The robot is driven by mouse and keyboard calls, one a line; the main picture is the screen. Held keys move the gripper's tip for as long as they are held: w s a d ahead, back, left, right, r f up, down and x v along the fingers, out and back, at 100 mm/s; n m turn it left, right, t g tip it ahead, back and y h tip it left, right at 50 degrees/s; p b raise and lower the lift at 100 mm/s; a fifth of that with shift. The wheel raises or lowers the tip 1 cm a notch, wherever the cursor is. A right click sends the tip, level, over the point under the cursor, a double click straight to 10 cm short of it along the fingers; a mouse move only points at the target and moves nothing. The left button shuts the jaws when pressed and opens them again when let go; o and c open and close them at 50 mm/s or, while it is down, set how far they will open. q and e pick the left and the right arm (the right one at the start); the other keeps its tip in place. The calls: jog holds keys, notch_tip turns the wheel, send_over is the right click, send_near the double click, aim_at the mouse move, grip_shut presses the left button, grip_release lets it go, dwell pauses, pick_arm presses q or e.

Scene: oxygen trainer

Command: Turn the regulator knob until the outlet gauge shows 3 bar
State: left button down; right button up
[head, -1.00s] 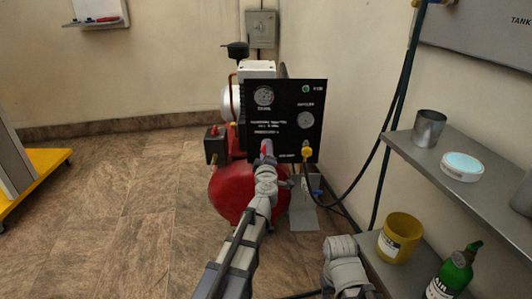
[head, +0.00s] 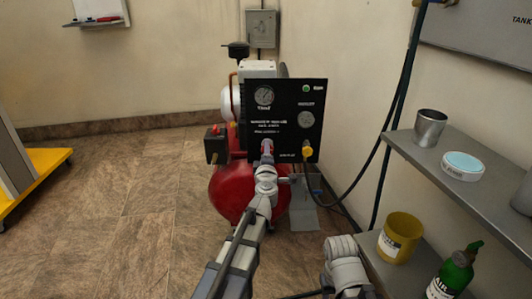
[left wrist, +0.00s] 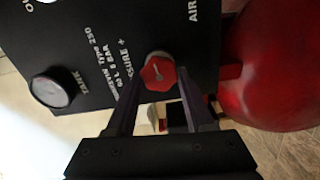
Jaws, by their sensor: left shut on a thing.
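The red regulator knob (left wrist: 158,72) with a pale pointer mark sits on the black panel (left wrist: 115,45). My left gripper (left wrist: 160,82) is shut on the knob, one finger on each side. In the head view the left gripper (head: 267,148) is at the panel's lower edge, and its body partly hides the knob. The outlet gauge (head: 306,120) is on the panel's right side; its needle is too small to read. The tank gauge (head: 264,96) is at the upper left. My right gripper is out of view; only part of the right arm shows at the bottom.
A red tank (head: 225,190) stands below the panel. A yellow fitting (head: 307,151) with a dark hose is right of the knob. A shelf (head: 425,155) with a metal cup (head: 428,128) is at right.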

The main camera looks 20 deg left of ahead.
pick_arm(q)
jog(key=shift+c, duration=1.4)
grip_release()
jog(key=v, duration=0.7)
jog(key=shift+s, duration=0.4)
jog(key=shift+d, duration=0.15)
